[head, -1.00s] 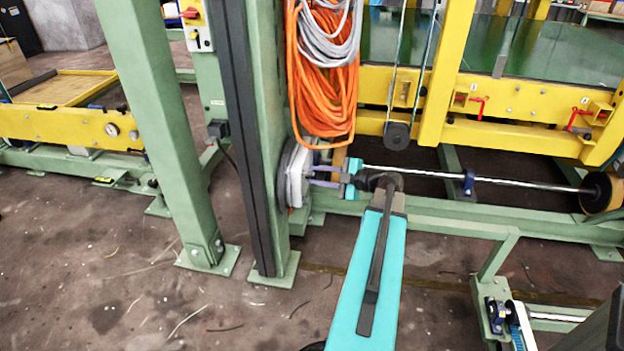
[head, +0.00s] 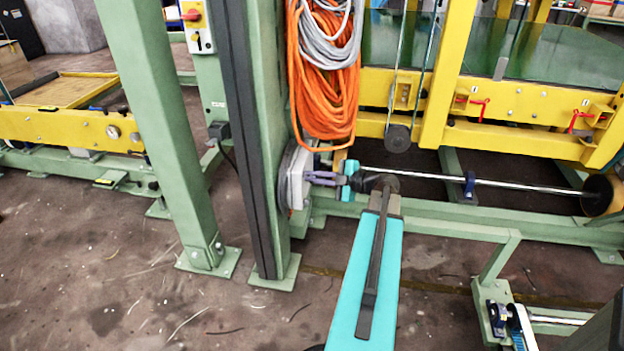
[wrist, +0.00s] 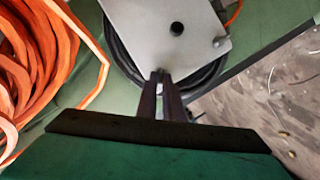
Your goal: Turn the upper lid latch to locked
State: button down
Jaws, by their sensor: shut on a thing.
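A light grey lid plate (wrist: 186,24) on a round black housing (wrist: 118,40) fills the top of the wrist view. In the head view the lid (head: 296,176) shows edge-on, on the side of the green post. My gripper (head: 311,178) reaches it from the right. In the wrist view my gripper's two dark fingers (wrist: 161,76) are nearly together at the lid's near edge. They are shut on a small part there, which I take to be the upper lid latch; the fingertips mostly hide it and its turn position cannot be told.
Orange cable coils (head: 325,95) hang just above and beside my gripper; they also show at left in the wrist view (wrist: 35,70). The green post (head: 262,140) stands left of it. A metal shaft (head: 430,177) and green beam lie to the right.

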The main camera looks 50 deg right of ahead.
jog(key=shift+s+f, duration=0.1)
jog(key=shift+f, duration=0.15)
jog(key=n+t+b, duration=0.1)
jog(key=n, duration=0.1)
jog(key=n+t+b, duration=0.1)
jog(key=n+b, duration=0.1)
jog(key=n+t+b, duration=0.1)
jog(key=n, duration=0.1)
jog(key=shift+d+f+h+b, duration=0.1)
jog(key=shift+f+h+b, duration=0.3)
jog(key=shift+r, duration=0.15)
dwell(0.4)
jog(key=c, duration=1.9)
grip_release()
